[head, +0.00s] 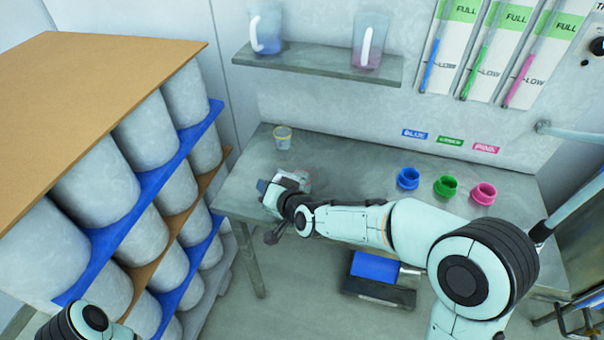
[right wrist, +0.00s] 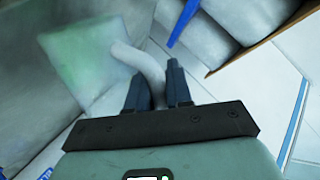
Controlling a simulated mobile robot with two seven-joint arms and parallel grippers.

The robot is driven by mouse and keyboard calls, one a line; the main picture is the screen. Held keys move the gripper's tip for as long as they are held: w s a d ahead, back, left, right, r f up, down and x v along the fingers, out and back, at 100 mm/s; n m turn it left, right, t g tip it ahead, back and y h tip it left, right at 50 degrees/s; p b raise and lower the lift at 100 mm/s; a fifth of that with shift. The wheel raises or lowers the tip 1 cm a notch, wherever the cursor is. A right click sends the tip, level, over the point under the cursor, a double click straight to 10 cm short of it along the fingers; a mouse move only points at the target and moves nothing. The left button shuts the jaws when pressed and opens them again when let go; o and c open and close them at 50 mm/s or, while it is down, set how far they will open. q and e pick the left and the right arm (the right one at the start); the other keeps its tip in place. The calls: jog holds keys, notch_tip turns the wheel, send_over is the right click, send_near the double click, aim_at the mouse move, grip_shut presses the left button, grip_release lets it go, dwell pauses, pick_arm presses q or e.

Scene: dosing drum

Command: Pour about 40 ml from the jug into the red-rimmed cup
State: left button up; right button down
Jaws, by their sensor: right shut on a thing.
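My right gripper (head: 272,188) is at the front left of the metal table. In the right wrist view its two fingers (right wrist: 158,85) are shut on the pale curved handle of a jug (right wrist: 90,50). The jug is translucent with a green tint inside. In the head view the jug (head: 303,178) is mostly hidden behind the gripper, and I cannot tell if it touches the table. A small cup (head: 283,138) with a yellowish rim stands farther back on the table, apart from the gripper. I see no red rim. My left gripper is out of view.
A wall shelf (head: 320,65) holds a blue-tinted jug (head: 266,32) and a pink-tinted jug (head: 369,42). Blue (head: 408,178), green (head: 446,187) and pink (head: 483,193) round fittings stand on the table's right. A rack of drums (head: 95,185) fills the left. The table's middle back is clear.

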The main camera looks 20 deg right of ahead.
jog(key=shift+a+f+n, duration=0.35)
jog(key=shift+f+n, duration=0.05)
jog(key=shift+f, duration=0.25)
jog(key=shift+s+a+t+h, duration=0.1)
jog(key=shift+t+h, duration=0.2)
jog(key=shift+t, duration=0.1)
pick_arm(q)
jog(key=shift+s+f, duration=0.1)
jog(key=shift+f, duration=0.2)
pick_arm(e)
jog(key=shift+s, duration=0.15)
dwell(0.7)
jog(key=shift+s+a+f+n+b, duration=0.2)
jog(key=shift+a+n+b, duration=0.1)
jog(key=shift+n+b, duration=0.15)
pick_arm(q)
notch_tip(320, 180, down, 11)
jog(key=b, duration=1.1)
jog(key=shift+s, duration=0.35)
pick_arm(e)
jog(key=s+a+f+n+t+h, duration=0.1)
jog(key=s+a+f+n+t, duration=0.3)
jog(key=a+f+n, duration=0.1)
jog(key=shift+f+t, duration=0.15)
jog(key=shift+t, duration=0.25)
